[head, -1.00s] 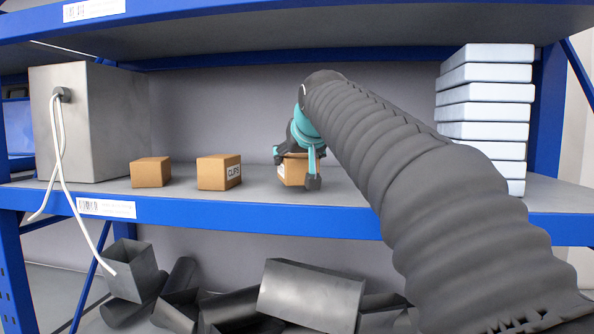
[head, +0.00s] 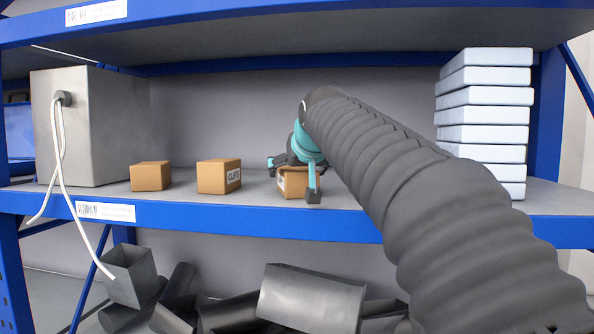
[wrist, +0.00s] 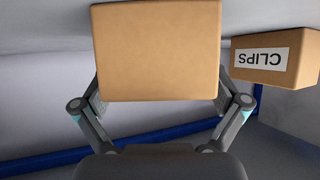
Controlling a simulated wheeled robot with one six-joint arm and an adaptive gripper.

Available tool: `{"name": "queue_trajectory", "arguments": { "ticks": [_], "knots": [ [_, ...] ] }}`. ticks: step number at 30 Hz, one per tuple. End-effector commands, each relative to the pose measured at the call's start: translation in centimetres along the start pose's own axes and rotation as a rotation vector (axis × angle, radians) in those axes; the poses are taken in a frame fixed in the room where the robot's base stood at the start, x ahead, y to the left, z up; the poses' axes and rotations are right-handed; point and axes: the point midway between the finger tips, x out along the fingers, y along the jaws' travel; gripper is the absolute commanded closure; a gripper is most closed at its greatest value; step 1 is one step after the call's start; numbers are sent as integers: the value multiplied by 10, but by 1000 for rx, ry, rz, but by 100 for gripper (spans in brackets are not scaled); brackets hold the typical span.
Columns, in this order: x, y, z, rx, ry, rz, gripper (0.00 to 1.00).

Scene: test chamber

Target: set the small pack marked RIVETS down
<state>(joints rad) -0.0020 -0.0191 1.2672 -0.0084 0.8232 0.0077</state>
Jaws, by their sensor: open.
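A small brown pack (head: 293,184) sits on the middle shelf under my gripper (head: 294,176). In the head view a bit of white label shows at its left edge, but its word cannot be read. In the wrist view the pack (wrist: 157,50) is between the two fingers of my gripper (wrist: 158,92), with a plain face towards the camera. The fingers are open, one on each side of the pack. A slim gap or light touch at the sides cannot be told apart.
A brown pack marked CLIPS (head: 219,176) stands to the left, also in the wrist view (wrist: 275,57). Another brown box (head: 150,176) is further left, beside a grey metal box (head: 90,125) with white cables. White boxes (head: 484,130) are stacked right. The shelf's blue front edge (head: 200,213) is close.

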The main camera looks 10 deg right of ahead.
Motion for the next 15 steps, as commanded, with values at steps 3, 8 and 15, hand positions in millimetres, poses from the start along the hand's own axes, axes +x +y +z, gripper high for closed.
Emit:
{"name": "queue_trajectory", "arguments": {
  "ticks": [3,8,15],
  "knots": [
    [-6,0,-3,0,1,0,2],
    [-29,0,-3,0,3,0,2],
    [-78,0,-4,0,3,0,2]
  ]
}}
